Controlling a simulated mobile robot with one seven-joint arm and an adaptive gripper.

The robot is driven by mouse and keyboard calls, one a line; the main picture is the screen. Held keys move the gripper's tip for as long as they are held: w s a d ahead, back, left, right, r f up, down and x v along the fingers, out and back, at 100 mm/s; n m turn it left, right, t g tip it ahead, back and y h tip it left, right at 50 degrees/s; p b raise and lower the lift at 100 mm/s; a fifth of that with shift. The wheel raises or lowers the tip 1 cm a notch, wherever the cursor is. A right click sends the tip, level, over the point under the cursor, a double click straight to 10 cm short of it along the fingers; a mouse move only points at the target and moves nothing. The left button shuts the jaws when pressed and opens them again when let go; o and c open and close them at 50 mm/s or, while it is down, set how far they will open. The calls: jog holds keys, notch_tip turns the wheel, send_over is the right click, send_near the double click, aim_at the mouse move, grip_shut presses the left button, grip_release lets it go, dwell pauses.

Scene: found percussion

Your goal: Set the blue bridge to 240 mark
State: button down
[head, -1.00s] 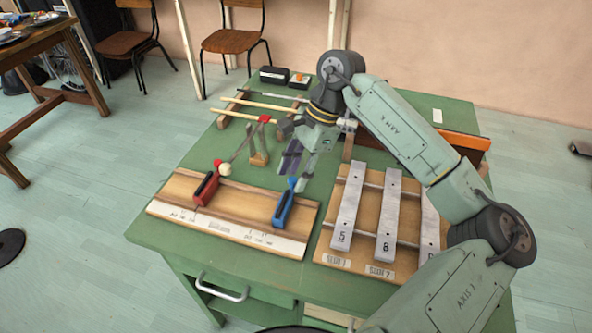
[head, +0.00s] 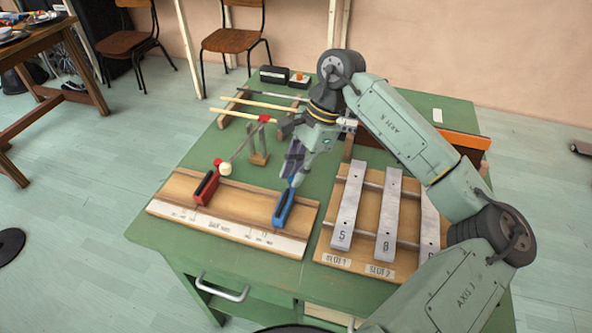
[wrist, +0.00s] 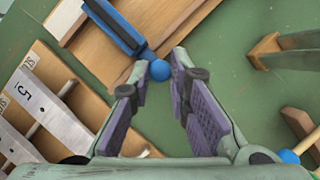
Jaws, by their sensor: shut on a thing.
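The blue bridge (head: 284,209) stands on the right part of a wooden board (head: 240,203) with a printed scale strip (head: 226,230) along its front edge. Its round blue knob (wrist: 160,71) shows between my fingertips in the wrist view. My gripper (head: 293,180) reaches down behind the bridge and is shut on that knob; it also shows in the wrist view (wrist: 164,62). The red bridge (head: 206,188) stands on the left part of the same board. The scale marks are too small to read, so I cannot tell the blue bridge's mark.
Metal bars (head: 386,215) on a wooden frame stand just right of the board. A wooden post (head: 258,145) with a red-topped beater stands behind the board. Wooden rods (head: 245,105) lie farther back. Green tabletop (head: 190,245) is bare in front of the board.

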jog(key=a+b, duration=0.1)
jog(key=w+a+b, duration=0.1)
jog(key=a, duration=0.1)
jog(key=a+b, duration=0.1)
jog(key=b, duration=0.1)
jog(key=shift+w+a+f, duration=0.2)
jog(key=shift+w+a, duration=0.05)
jog(key=shift+a+r, duration=0.2)
jog(key=shift+a, duration=0.05)
jog(key=c, duration=1.5)
grip_release()
jog(key=shift+r, duration=0.1)
jog(key=v, duration=1.2)
